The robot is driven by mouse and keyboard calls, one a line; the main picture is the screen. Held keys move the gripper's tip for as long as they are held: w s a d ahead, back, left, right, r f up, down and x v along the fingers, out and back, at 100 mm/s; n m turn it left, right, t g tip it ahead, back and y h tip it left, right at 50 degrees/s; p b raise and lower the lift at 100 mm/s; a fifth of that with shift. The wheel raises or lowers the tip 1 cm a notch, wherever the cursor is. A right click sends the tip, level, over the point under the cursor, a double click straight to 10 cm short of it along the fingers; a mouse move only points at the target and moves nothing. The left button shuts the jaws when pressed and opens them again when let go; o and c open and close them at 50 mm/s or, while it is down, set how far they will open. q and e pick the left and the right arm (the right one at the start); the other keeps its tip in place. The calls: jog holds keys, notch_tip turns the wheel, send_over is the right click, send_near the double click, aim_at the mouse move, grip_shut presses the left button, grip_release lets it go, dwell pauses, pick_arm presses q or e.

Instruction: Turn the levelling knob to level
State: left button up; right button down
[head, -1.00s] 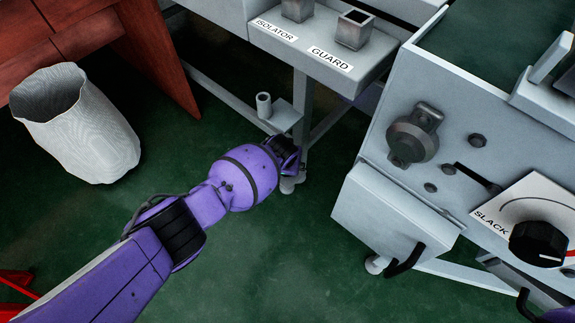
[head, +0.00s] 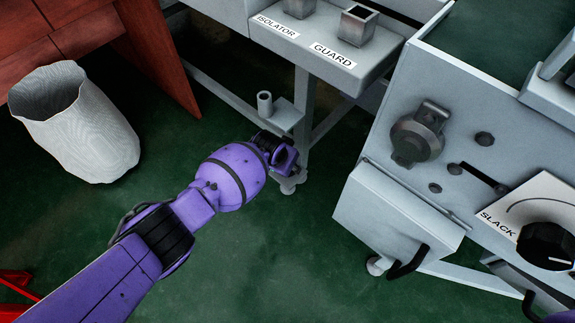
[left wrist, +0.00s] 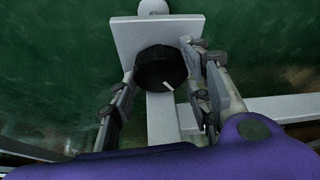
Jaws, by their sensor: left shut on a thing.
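The levelling knob (left wrist: 158,70) is a black round knob with a short white mark, set on a pale grey plate (left wrist: 123,36). In the left wrist view the mark is at its lower edge, slightly right of centre. My left gripper (left wrist: 160,97) has one finger on each side of the knob and is shut on it. In the head view my left gripper (head: 282,152) is by the leg of the grey frame, below the small shelf, and the knob cannot be made out there.
A small shelf with a grey tube (head: 264,105) is just above my left gripper. A grey box (head: 395,215) with a black handle is to the right. A black SLACK knob (head: 546,245) is on the far-right panel. A white bin (head: 80,125) stands left on open green floor.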

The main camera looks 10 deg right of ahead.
pick_arm(q)
jog(key=shift+s+d+f+m+g+b, duration=0.15)
jog(key=shift+m+g+b, duration=0.2)
jog(key=shift+m, duration=0.35)
jog(key=shift+m+g+h+b, duration=0.25)
jog(key=shift+m+h+b, duration=0.25)
jog(key=shift+m+b, duration=0.45)
pick_arm(e)
jog(key=shift+x, duration=1.1)
pick_arm(q)
jog(key=shift+m, duration=0.25)
jog(key=shift+s, duration=0.1)
jog(key=o, duration=1.1)
